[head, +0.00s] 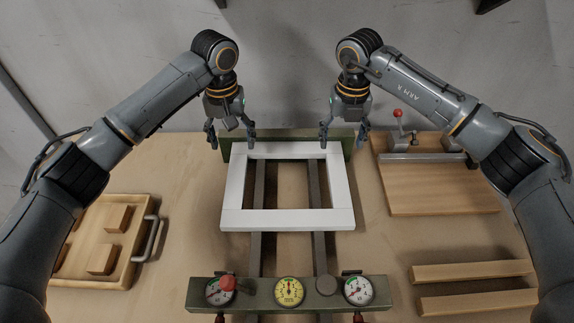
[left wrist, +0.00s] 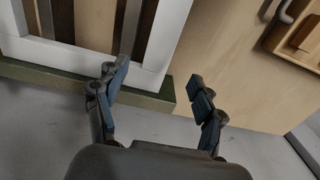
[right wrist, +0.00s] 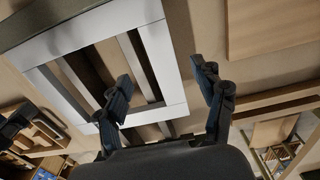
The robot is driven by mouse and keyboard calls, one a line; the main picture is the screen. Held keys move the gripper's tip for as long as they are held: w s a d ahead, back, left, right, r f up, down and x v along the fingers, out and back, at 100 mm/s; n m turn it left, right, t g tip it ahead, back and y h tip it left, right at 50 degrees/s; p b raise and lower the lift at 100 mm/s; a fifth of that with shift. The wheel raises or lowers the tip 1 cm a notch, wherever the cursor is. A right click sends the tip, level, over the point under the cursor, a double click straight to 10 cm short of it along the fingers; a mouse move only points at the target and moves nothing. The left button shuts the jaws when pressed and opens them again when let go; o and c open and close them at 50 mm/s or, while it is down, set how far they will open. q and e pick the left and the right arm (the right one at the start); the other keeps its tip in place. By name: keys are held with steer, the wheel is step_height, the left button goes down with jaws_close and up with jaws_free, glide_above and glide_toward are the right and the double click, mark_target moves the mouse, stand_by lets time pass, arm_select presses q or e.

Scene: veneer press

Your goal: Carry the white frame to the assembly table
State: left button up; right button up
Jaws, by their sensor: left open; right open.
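The white frame (head: 288,219) is a rectangular open frame lying on the dark rails of the press in the middle of the table. My left gripper (head: 232,140) is open and empty above the frame's far left corner. In the left wrist view its fingers (left wrist: 157,88) stand open near the white frame's corner (left wrist: 150,75). My right gripper (head: 342,143) is open and empty above the far right corner. In the right wrist view its fingers (right wrist: 165,85) are spread near the white frame's side (right wrist: 160,60). I cannot tell whether any finger touches the frame.
A green press bar with gauges (head: 270,293) crosses the front; another green bar (head: 312,136) stands behind the frame. A wooden tray (head: 138,212) with blocks is at left. A wooden board with a clamp (head: 440,197) and two wooden strips (head: 470,270) are at right.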

mark_target(237, 166)
arm_select(q)
step_height(237, 166, down, 9)
steer(key=shift+r, duration=0.15)
arm_select(e)
step_height(237, 166, down, 9)
steer(key=shift+r, duration=0.15)
arm_select(q)
steer(key=shift+c, duration=0.2)
arm_select(e)
steer(key=shift+c, duration=0.2)
arm_select(q)
jaws_close()
arm_select(e)
jaws_close()
arm_select(q)
steer(key=shift+r, duration=0.1)
arm_select(e)
steer(key=shift+r, duration=0.1)
